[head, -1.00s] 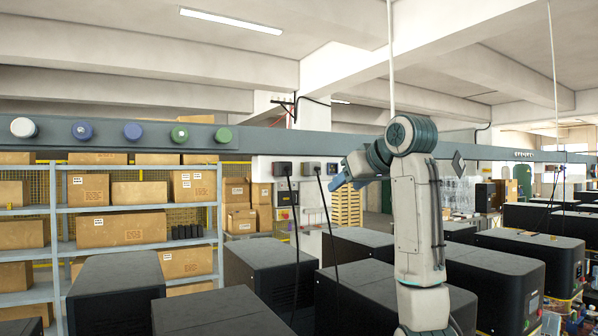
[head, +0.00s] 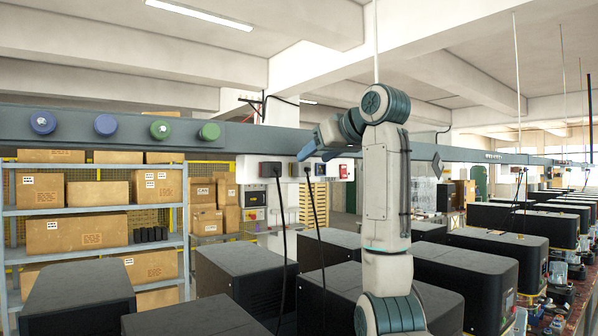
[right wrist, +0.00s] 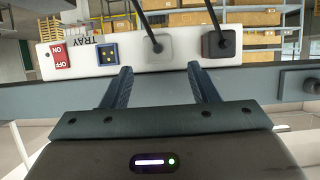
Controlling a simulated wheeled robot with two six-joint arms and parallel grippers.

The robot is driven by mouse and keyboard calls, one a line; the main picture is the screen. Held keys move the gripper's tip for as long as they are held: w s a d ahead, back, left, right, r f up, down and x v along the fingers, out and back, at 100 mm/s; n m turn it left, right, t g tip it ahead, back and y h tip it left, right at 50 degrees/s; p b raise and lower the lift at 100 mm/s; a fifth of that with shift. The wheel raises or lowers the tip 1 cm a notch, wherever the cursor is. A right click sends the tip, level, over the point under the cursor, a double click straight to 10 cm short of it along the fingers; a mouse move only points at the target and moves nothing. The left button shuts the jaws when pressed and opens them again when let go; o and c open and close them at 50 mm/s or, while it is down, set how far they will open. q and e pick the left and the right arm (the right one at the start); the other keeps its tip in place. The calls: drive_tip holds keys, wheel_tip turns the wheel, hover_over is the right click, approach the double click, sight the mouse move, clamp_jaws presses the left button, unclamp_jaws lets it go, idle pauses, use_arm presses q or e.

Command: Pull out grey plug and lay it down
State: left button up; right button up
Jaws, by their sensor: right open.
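The grey plug (right wrist: 158,48) sits in a white socket strip (right wrist: 118,62), with a black cable coming from it. In the head view the grey plug (head: 304,170) is on the strip under the rail, its cable hanging down. My right gripper (right wrist: 159,70) is open and empty. In the right wrist view its two fingers point at the strip, with the grey plug ahead and roughly between the tips, apparently not gripped. In the head view my right gripper (head: 312,151) is just above the plug. My left gripper is not in view.
A black plug (right wrist: 218,42) with its own cable sits beside the grey one. A blue socket (right wrist: 107,54) and a red switch (right wrist: 60,62) are on the other side. A grey rail (head: 225,137) runs above the strip. Dark machine boxes (head: 245,275) stand below.

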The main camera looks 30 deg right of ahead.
sight(306, 164)
drive_tip(key=x, duration=0.4)
drive_tip(key=shift+w+d+f, duration=0.1)
drive_tip(key=shift+w+f, duration=0.2)
drive_tip(key=shift+w, duration=0.35)
drive_tip(key=shift+w+f, duration=0.25)
drive_tip(key=shift+w, duration=0.4)
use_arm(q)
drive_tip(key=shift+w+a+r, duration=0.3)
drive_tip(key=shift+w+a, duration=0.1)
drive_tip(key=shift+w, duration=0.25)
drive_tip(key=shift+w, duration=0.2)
use_arm(e)
clamp_jaws()
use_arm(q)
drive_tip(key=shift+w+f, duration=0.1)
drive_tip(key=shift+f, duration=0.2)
use_arm(e)
drive_tip(key=shift+s+f, duration=0.1)
drive_tip(key=shift+f, duration=0.1)
